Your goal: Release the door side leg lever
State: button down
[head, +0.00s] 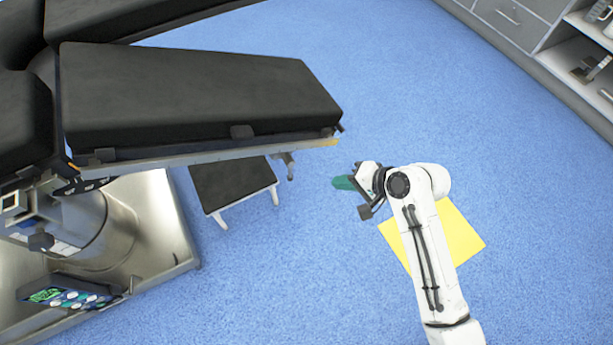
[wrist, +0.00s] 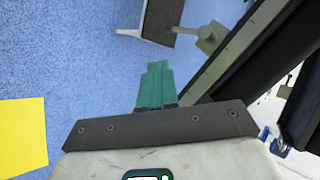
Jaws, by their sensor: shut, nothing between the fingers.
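The operating table's near leg section (head: 190,95) is a long black pad with a metal side rail (head: 220,154). A small grey lever-like part (head: 288,163) hangs under the rail near its free end. I cannot tell for sure that it is the release lever. A grey paddle-shaped part (wrist: 210,38) shows beside the rail in the wrist view. My gripper (head: 340,183) has green fingers, which also show in the wrist view (wrist: 157,70). They are shut and empty, right of and slightly below the lever-like part, apart from it.
A small black-topped step stool (head: 235,185) stands under the leg section. A yellow square (head: 455,240) lies on the blue floor. Cabinets (head: 515,20) line the upper right, with open floor between.

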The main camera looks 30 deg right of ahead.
aim_at(292, 175)
jog(key=shift+w+a+r+b+x, duration=0.25)
jog(key=shift+b+x, duration=0.35)
jog(key=shift+x, duration=1.5)
jog(key=shift+w+a+r+b+x, duration=0.1)
jog(key=shift+w+r+b+x, duration=0.35)
jog(key=shift+x, duration=1.7)
jog(key=shift+w+a+r+b+x, duration=0.15)
jog(key=shift+r+b+x, duration=0.45)
jog(key=shift+x, duration=1.5)
jog(key=shift+f, duration=0.2)
